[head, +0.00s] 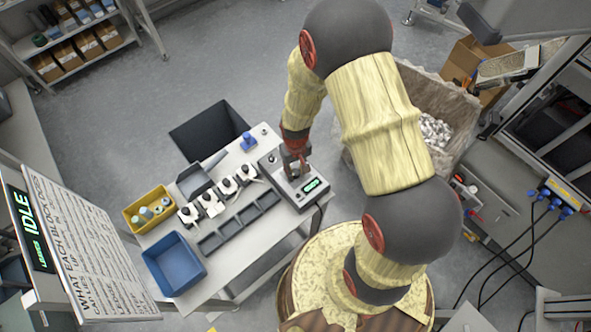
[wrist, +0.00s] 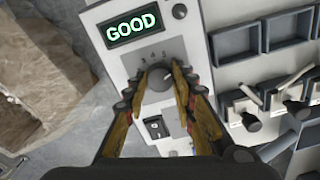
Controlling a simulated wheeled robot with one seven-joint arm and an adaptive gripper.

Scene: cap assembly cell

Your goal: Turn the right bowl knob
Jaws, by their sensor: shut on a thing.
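In the wrist view a round grey knob (wrist: 158,84) sits on the pale face of a box (wrist: 203,84), below a lit display reading GOOD (wrist: 133,27). Scale marks show just above the knob. My gripper (wrist: 160,72) has one finger on each side of the knob and is shut on it. In the head view my gripper (head: 296,160) reaches down onto the same box (head: 318,203) at the right end of the bench; the knob is hidden there. Nothing in view is marked as a bowl knob.
A smaller black knob (wrist: 180,11) and a dark socket or switch (wrist: 157,127) share the box. The bench holds several dark trays (head: 228,227), white fixtures (head: 209,203), a yellow bin (head: 135,217) and a blue bin (head: 174,262). A board (head: 40,226) reads IDLE.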

